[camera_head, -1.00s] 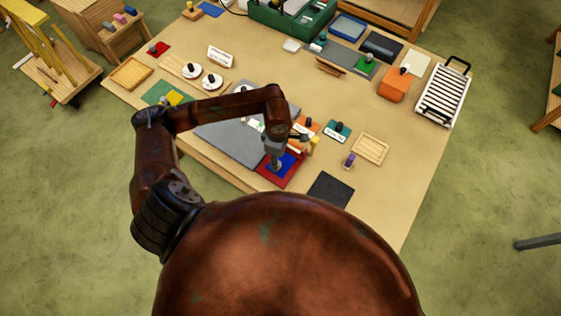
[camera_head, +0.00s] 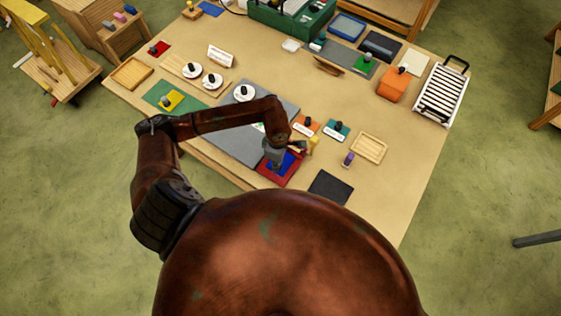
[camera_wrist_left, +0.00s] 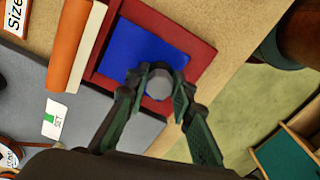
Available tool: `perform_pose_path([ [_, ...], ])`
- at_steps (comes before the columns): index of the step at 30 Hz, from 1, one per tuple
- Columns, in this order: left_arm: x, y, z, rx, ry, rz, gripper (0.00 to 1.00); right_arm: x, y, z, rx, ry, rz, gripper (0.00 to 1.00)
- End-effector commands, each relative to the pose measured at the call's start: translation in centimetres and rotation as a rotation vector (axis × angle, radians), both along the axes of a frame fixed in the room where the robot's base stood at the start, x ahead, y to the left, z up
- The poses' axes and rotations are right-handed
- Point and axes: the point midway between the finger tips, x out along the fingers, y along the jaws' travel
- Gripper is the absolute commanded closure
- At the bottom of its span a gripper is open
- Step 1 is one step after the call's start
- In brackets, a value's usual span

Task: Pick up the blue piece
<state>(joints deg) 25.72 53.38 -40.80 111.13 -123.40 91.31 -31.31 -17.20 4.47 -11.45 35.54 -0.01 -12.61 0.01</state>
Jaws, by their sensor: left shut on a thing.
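The blue piece (camera_wrist_left: 128,48) is a flat blue square with a round grey knob (camera_wrist_left: 158,84). It lies in a red square tray (camera_wrist_left: 200,42) and also shows in the head view (camera_head: 289,162), partly hidden by my arm. My left gripper (camera_wrist_left: 160,92) is shut on the knob, one finger on each side. In the head view my left gripper (camera_head: 275,164) points down over the red tray (camera_head: 266,180). The piece appears to sit within the tray; I cannot tell whether it is lifted. My right gripper is not in view.
A grey board (camera_head: 235,145) lies left of the tray, with a white disc (camera_head: 244,91) on it. Orange (camera_head: 306,127) and teal (camera_head: 336,129) knobbed pieces stand behind. A dark mat (camera_head: 330,187) lies right, near the table's front edge. A wooden tray (camera_head: 369,148) is further right.

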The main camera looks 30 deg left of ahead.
Motion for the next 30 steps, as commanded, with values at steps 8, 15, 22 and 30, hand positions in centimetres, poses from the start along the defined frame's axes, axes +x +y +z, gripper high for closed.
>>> perform_pose_path([
  [8,0.0,0.0,0.0,-0.001,-0.001,0.000,1.00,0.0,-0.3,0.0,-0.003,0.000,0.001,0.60],
  [15,0.1,0.0,0.3,-0.001,-0.002,0.000,1.00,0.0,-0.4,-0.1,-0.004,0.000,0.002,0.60],
  [22,0.2,0.0,2.5,0.001,-0.006,-0.001,1.00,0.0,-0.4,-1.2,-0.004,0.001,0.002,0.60],
  [30,-0.2,-4.7,3.4,-0.005,-0.003,-0.005,1.00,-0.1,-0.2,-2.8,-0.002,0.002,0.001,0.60],
])
